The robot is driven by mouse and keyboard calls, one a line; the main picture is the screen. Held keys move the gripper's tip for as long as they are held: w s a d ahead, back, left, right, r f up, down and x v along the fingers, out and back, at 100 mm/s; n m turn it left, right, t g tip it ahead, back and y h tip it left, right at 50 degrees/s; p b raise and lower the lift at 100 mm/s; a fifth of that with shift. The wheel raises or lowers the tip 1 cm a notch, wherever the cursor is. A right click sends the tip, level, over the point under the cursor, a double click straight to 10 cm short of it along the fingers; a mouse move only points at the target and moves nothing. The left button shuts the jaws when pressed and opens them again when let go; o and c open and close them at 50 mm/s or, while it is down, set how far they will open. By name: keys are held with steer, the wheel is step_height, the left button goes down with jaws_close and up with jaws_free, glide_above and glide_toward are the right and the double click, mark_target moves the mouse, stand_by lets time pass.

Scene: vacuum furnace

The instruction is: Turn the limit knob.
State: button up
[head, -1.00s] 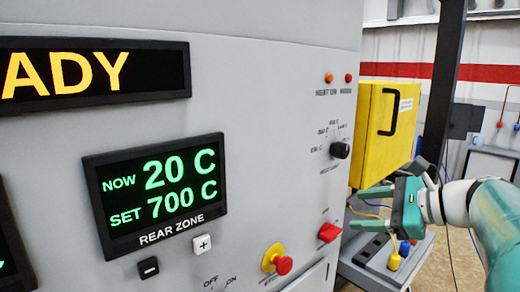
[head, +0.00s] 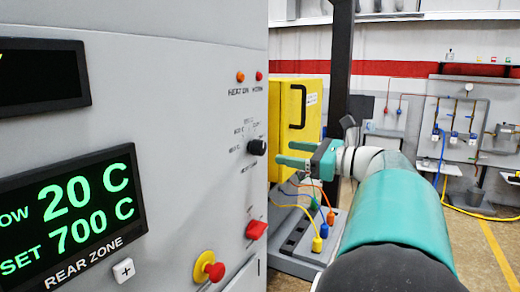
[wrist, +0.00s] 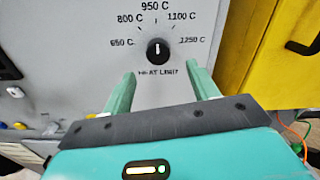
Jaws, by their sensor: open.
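The limit knob is a small black round knob (head: 257,147) on the right part of the grey furnace panel. In the wrist view the knob (wrist: 158,51) has a white pointer line directed up, near 950 C, inside a printed scale from 650 C to 1250 C. The label "HEAT LIMIT" lies just below it. My gripper (head: 278,153) is open and empty, its two green fingers pointing at the panel. In the wrist view my gripper (wrist: 165,78) has its fingertips left and right of the label, below the knob. I see no contact with the knob.
A yellow box (head: 310,110) stands just right of the panel. Below are a red switch (head: 256,229), a red button on a yellow base (head: 208,267) and a display (head: 75,215). Coloured cables (head: 316,215) hang beneath my gripper.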

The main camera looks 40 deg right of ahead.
mark_target(263, 149)
steer(key=x, duration=0.8)
steer(key=shift+a, duration=0.15)
steer(key=shift+s, duration=0.1)
steer(key=c, duration=1)
